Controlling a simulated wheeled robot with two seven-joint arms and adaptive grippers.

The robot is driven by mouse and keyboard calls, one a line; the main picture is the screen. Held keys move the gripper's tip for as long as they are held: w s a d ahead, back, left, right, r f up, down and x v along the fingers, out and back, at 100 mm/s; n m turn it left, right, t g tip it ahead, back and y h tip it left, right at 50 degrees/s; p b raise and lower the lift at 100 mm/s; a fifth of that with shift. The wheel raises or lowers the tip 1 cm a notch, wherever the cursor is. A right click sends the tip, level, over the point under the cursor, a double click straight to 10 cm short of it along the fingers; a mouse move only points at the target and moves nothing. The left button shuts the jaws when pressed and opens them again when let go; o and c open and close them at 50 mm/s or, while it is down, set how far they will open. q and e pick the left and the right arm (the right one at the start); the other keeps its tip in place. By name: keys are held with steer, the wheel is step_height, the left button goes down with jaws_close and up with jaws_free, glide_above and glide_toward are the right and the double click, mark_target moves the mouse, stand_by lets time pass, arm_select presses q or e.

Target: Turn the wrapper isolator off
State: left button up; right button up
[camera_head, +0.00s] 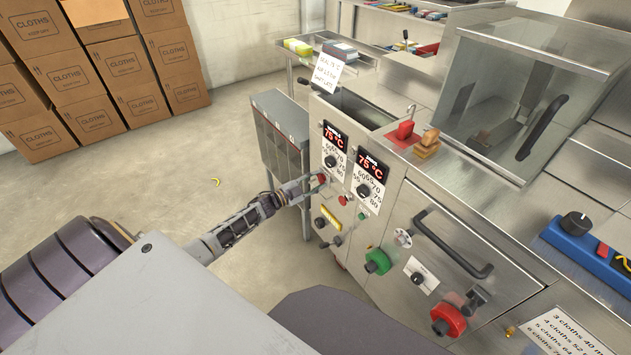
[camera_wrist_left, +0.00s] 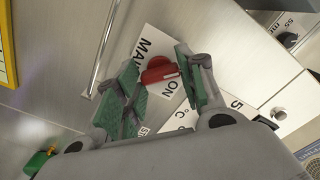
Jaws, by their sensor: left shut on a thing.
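The isolator is a red rotary handle (camera_head: 322,178) on the steel front panel of the wrapper, at the panel's left edge. In the left wrist view the red handle (camera_wrist_left: 158,72) sits over a white label reading "MA…" and "ON", partly covered by the fingers. My left gripper (camera_head: 313,182) reaches the panel from the left. In the wrist view its two green-padded fingers (camera_wrist_left: 162,84) stand either side of the handle, shut on it. The handle's exact pointing is hard to read. My right gripper is not in view.
Two temperature displays (camera_head: 335,136) with dials sit above the handle. A green knob (camera_head: 377,261) and a red knob (camera_head: 448,319) are lower on the front. A grey cabinet (camera_head: 280,135) stands close left of the wrapper. Cartons (camera_head: 95,65) are stacked by the wall; floor between is mostly clear.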

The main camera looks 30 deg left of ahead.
arm_select(q)
steer(key=shift+f, duration=0.1)
steer(key=o, duration=1)
steer(key=shift+s, duration=0.15)
steer(key=shift+v, duration=5.85)
steer(key=shift+a, duration=0.1)
